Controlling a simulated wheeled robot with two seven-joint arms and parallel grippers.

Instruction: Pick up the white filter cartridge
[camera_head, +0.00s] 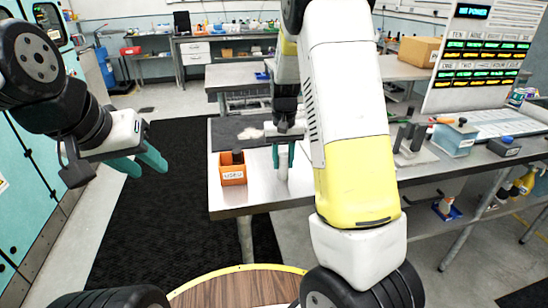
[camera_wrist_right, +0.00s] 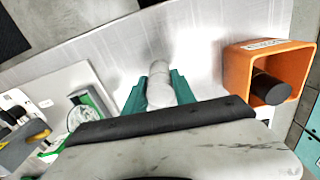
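The white filter cartridge (camera_head: 283,170) is upright at the near table, below my right gripper (camera_head: 284,154). In the right wrist view the cartridge (camera_wrist_right: 159,72) lies between the two teal fingers of my right gripper (camera_wrist_right: 159,88). The fingers sit close against both its sides with no clear gap, so the gripper looks shut on it. I cannot tell whether its lower end touches the table. My left gripper (camera_head: 140,162) is open and empty, off to the left of the table over the floor.
An orange labelled bin (camera_head: 233,169) stands left of the cartridge on the table (camera_head: 246,198); the right wrist view shows a dark cylinder (camera_wrist_right: 272,87) in it. A display panel (camera_head: 477,58), a light-blue box (camera_head: 455,138) and tools stand to the right. My right arm hides part of the table.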

